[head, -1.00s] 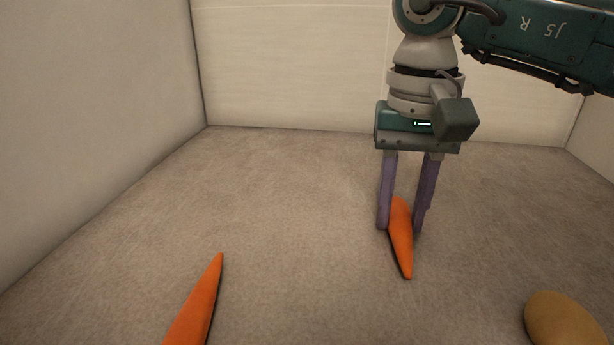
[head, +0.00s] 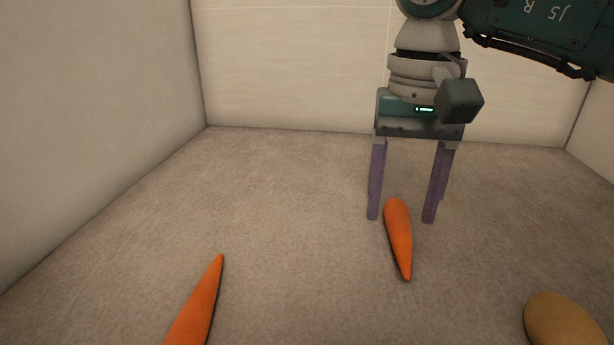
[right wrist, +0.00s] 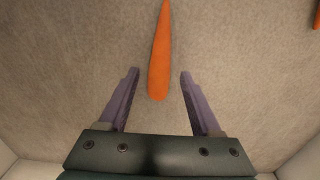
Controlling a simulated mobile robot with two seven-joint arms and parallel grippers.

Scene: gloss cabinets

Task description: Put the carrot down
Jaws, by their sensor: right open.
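A carrot (head: 399,237) lies on the grey-brown surface below my right gripper (head: 402,217). Its thick end is toward the gripper and its tip points to the front. The gripper's purple fingers are spread, one on each side of the carrot's thick end, with gaps on both sides. In the right wrist view the same carrot (right wrist: 160,58) lies between and beyond the open fingers (right wrist: 158,73), touching neither. A second carrot (head: 199,305) lies at the front left, cut off by the picture's lower edge. My left gripper does not show.
A tan, rounded object (head: 563,322) lies at the front right, partly cut off. A pale wall (head: 95,110) rises on the left and a white panel (head: 285,65) at the back. The surface between the two carrots is clear.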

